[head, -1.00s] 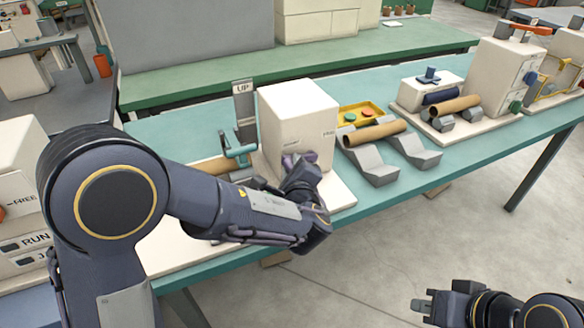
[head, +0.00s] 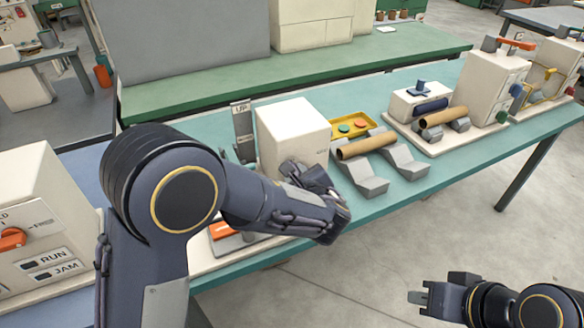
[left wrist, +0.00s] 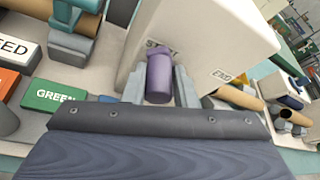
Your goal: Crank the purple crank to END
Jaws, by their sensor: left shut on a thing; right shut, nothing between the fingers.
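The purple crank (left wrist: 159,76) shows in the left wrist view as an upright purple handle in front of the white box (left wrist: 205,40). The box face carries the words START, just above the handle, and END, further right. My left gripper (left wrist: 160,90) is shut on the purple handle, one grey finger on each side. In the head view my left gripper (head: 325,200) is in front of the white box (head: 292,132) and hides the crank. My right gripper (head: 420,295) is shut and empty, low at the right over the floor, away from the table.
A brown roll (head: 366,147) lies on grey cradles right of the box, by a yellow tray (head: 350,126) with buttons. A grey UP post (head: 243,130) stands left of the box. A green block (left wrist: 55,96) shows in the wrist view. Floor in front is clear.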

